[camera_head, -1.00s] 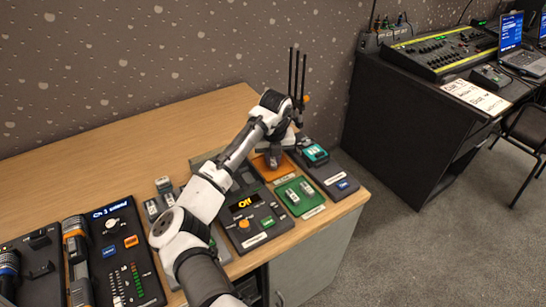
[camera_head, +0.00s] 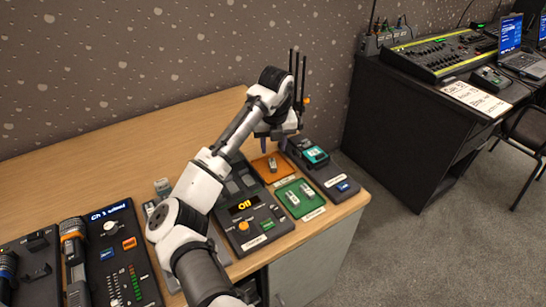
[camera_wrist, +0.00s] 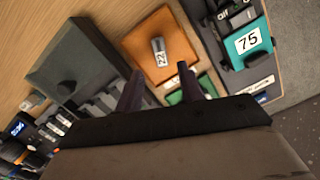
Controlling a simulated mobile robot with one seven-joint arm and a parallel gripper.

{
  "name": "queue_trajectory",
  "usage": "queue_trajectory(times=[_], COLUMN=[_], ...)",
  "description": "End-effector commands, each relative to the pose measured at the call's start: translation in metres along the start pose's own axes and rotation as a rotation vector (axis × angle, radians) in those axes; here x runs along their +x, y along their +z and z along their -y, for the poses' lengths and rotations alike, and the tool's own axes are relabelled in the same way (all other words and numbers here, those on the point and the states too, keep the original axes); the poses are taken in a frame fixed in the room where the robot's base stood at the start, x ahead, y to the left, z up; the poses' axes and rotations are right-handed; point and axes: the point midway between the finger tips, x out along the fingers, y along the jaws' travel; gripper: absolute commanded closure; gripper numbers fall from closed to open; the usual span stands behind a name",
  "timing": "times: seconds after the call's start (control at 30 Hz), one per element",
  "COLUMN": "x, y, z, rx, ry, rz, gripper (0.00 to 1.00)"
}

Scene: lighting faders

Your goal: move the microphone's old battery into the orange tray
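The orange tray (camera_head: 261,164) lies at the back right of the desk, behind the green tray. A small grey battery (camera_head: 272,164) rests in the orange tray. In the wrist view the battery (camera_wrist: 158,50) shows a label that seems to read 22, and the orange tray (camera_wrist: 138,42) surrounds it. My gripper (camera_head: 274,144) hangs above the orange tray. In the wrist view its two fingers (camera_wrist: 158,88) are spread apart with nothing between them, clear of the battery.
The green tray (camera_head: 312,212) holds two batteries (camera_head: 300,194). A teal device (camera_head: 314,154) sits on a dark dock to the right. Other consoles (camera_head: 120,250) line the front left. The back desk (camera_head: 130,150) is bare.

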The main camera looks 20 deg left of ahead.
Motion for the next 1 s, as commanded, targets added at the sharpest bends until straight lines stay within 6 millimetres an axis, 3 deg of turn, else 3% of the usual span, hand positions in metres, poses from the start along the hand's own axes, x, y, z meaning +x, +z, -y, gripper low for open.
queue_trajectory(times=[0.1, 0.3, 1.0], x=[-0.023, -0.047, -0.052], y=[0.000, 0.000, 0.000], z=[0.001, 0.001, 0.000], rx=[0.002, 0.001, 0.001], ry=[0.000, -0.001, 0.000], rz=[0.003, 0.000, -0.001], gripper=[0.61, 0.61, 0.61])
